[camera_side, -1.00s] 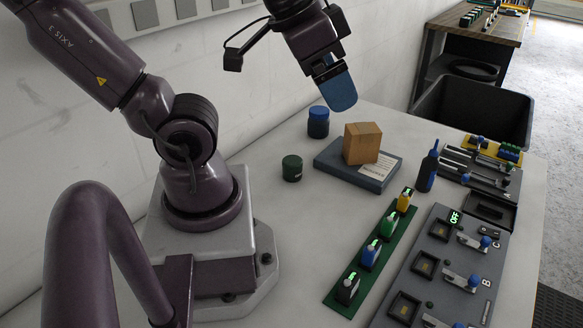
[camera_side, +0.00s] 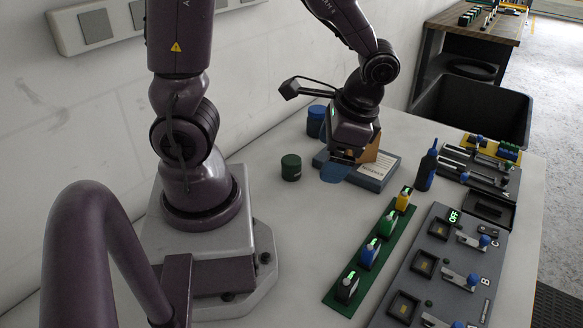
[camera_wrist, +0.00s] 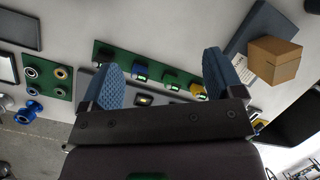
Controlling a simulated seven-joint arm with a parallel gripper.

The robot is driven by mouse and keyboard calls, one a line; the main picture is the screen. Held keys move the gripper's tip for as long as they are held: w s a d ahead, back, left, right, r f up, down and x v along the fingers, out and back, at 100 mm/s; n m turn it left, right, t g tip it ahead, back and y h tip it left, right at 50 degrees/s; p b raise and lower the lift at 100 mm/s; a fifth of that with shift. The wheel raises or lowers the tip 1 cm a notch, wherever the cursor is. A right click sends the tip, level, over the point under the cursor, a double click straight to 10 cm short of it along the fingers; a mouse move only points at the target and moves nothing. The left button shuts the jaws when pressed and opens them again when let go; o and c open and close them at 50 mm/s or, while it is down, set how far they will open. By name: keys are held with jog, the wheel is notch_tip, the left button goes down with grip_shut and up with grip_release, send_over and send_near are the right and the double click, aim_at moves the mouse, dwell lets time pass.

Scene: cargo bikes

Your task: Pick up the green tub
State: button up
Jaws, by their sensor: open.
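The green tub (camera_side: 291,167) is a small dark green cylinder with a lid, standing upright on the white table in the side view. My gripper (camera_side: 337,173) is low and to the right of the tub, apart from it, in front of the cardboard box. In the wrist view my gripper (camera_wrist: 161,60) shows two blue fingers spread wide with nothing held between them. I do not see the green tub in the wrist view.
A blue tub (camera_side: 316,122) stands behind my gripper. A cardboard box (camera_side: 377,152), partly hidden, sits on a flat grey-blue box (camera_side: 378,173). A dark blue bottle (camera_side: 427,170) and a green strip (camera_side: 355,285) of coloured items are to the right. Table in front of the tub is clear.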

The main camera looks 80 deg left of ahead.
jog(key=s+a+f+m+g+y, duration=0.1)
jog(key=a+f+m+g+y, duration=0.1)
jog(key=a+f+g+y, duration=0.4)
jog(key=m+t+y, duration=0.1)
jog(key=m+y, duration=0.7)
jog(key=m, duration=0.1)
send_over(298, 166)
jog(key=v, duration=0.6)
notch_tip(298, 166, down, 5)
notch_tip(298, 166, down, 8)
jog(key=shift+s+r, duration=0.1)
jog(key=shift+s, duration=0.05)
jog(key=shift+s+a+r, duration=0.2)
jog(key=shift+s+a, duration=0.1)
jog(key=shift+a, duration=0.3)
jog(key=shift+x, duration=3.1)
jog(key=shift+w, duration=0.1)
jog(key=shift+c, duration=0.5)
